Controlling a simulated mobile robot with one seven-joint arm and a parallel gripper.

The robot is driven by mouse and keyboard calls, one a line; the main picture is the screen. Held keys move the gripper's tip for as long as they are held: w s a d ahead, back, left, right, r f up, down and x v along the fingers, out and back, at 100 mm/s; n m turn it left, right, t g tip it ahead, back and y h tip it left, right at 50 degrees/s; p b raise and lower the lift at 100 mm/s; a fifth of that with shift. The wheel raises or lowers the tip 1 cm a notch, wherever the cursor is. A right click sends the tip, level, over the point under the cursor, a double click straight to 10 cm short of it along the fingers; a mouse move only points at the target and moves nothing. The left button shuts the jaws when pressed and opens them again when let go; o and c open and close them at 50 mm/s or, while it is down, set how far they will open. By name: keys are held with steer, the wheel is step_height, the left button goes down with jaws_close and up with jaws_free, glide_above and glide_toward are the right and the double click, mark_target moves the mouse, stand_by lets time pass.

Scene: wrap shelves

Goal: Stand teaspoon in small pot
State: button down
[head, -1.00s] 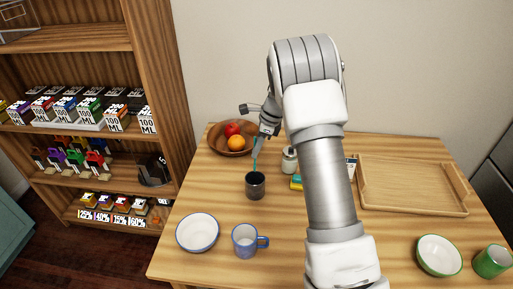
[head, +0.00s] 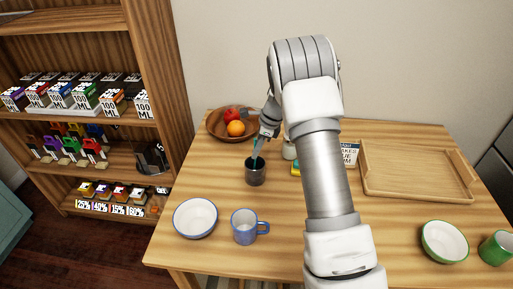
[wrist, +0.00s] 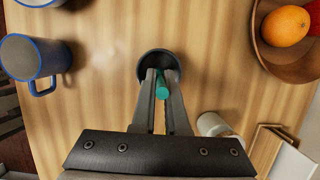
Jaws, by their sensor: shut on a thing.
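The small pot (head: 255,175) is a dark grey cup standing upright on the table, left of my arm. In the wrist view the pot (wrist: 146,66) lies just beyond my fingertips. The teaspoon (head: 257,148) is teal. My gripper (head: 264,136) is shut on it, directly above the pot, and holds it steeply, slightly tilted. In the wrist view the teaspoon (wrist: 163,90) shows between the fingers of my gripper (wrist: 162,95). Its lower end is hidden within the pot's outline and seems to be inside the mouth. I cannot tell whether it touches the bottom.
A wooden fruit bowl (head: 217,131) with an orange (head: 236,128) and red fruit stands behind the pot. A blue-rimmed bowl (head: 195,219) and mug (head: 244,227) stand in front. A pale jar (head: 289,151) is close right. A wooden tray (head: 415,180) lies farther right.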

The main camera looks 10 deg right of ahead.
steer(key=shift+f, duration=0.25)
steer(key=c, duration=0.9)
jaws_free()
steer(key=shift+o, duration=0.2)
steer(key=p+v, duration=0.1)
steer(key=v, duration=1.6)
steer(key=shift+r, duration=0.25)
steer(key=shift+w, duration=0.1)
